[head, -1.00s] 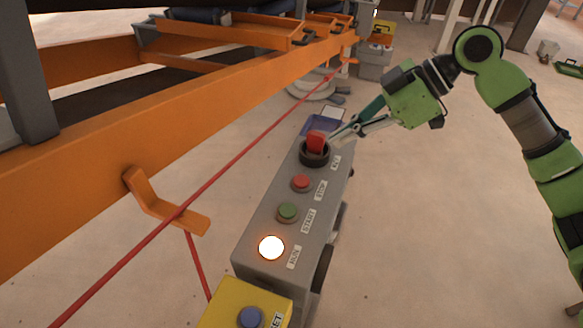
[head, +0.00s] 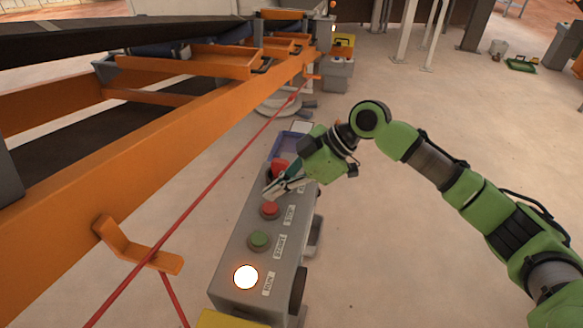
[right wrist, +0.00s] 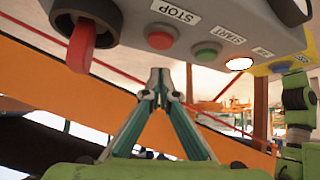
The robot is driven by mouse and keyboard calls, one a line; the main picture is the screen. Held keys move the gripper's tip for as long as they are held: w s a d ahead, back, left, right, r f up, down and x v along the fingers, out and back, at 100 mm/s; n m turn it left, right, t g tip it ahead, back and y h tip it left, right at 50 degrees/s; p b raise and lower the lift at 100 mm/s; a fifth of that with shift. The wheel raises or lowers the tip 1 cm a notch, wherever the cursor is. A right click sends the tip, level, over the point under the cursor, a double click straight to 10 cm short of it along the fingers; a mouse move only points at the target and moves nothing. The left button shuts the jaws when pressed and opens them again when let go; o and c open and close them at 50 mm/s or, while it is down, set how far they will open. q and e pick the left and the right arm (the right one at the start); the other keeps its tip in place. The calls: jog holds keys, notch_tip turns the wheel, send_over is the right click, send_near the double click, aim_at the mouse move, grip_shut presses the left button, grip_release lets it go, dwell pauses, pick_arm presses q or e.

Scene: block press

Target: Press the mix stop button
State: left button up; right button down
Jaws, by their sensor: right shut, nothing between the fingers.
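The grey control box (head: 232,262) carries a red stop button (head: 269,210) beside a "STOP" label. The same button shows in the right wrist view (right wrist: 160,38), above and ahead of the fingers. My right gripper (head: 268,191) is shut and empty. In the head view its tips appear between the stop button and the red knob, close to the button. In the right wrist view the closed fingertips (right wrist: 161,82) appear below the button, with a visible gap in the picture; contact cannot be told. My left gripper is not in view.
A red knob (head: 279,166) on a black base, a green start button (head: 259,240) and a lit run lamp (head: 246,277) share the box. A yellow panel (right wrist: 285,62) adjoins it. A red cord (head: 215,178) and orange frame (head: 150,165) run left; open floor lies right.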

aim_at(265, 208)
notch_tip(265, 208, down, 2)
jog(key=shift+d+f+p, duration=0.1)
jog(key=shift+f+p, duration=0.05)
jog(key=shift+p, duration=0.25)
jog(key=shift+d+f, duration=0.15)
jog(key=shift+f, duration=0.45)
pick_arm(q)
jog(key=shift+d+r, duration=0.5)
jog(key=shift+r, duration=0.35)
